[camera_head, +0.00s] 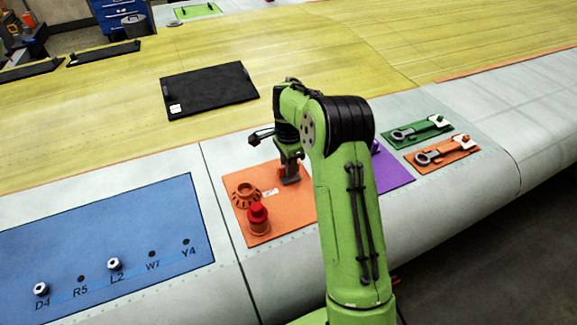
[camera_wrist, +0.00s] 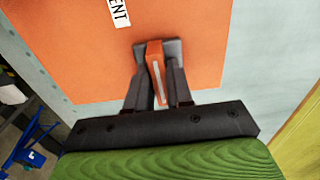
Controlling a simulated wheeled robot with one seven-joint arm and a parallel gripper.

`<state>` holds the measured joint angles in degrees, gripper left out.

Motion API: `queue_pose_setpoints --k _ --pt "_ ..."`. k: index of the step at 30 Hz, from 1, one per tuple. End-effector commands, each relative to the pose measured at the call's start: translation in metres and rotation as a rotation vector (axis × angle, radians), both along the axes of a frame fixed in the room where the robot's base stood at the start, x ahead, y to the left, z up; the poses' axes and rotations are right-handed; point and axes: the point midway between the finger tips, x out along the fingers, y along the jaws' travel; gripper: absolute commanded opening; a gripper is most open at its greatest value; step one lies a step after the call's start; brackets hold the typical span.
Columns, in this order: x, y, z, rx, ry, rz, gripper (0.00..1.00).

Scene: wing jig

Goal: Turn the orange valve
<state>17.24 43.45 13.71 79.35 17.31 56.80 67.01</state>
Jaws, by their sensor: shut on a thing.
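The orange panel (camera_head: 285,212) lies on the grey wing edge. It carries an orange slotted ring (camera_head: 246,194) and a red-topped fitting (camera_head: 257,216) on its left side. My gripper (camera_head: 290,175) points down at the panel's upper right part, right of the ring. In the wrist view my gripper (camera_wrist: 157,52) is shut on the orange valve (camera_wrist: 155,68), a narrow orange handle with a pale stripe. The dark fingers press on both sides of it, just over the panel (camera_wrist: 80,60). The head view hides the handle behind the fingers.
A purple panel (camera_head: 397,178) is partly behind my arm. Green (camera_head: 415,131) and orange (camera_head: 440,155) tool holders lie to the right. A blue panel (camera_head: 110,245) with white knobs lies at left. A black mat (camera_head: 210,88) lies on the yellow surface.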

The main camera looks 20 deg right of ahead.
Motion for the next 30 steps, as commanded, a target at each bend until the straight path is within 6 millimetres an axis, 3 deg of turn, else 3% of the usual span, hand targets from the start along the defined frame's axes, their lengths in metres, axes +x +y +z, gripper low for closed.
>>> queue_pose_setpoints --k 18,19,22,30 --pt "0.0005 -0.0007 0.001 -0.001 -0.003 -0.043 0.0" --pt "0.0005 -0.0007 0.001 -0.001 -0.003 -0.043 0.24" --pt "0.0004 -0.0006 0.0008 -0.001 -0.002 -0.042 0.39" --pt "0.0001 -0.0003 0.0007 0.0 -0.001 -0.04 0.41"
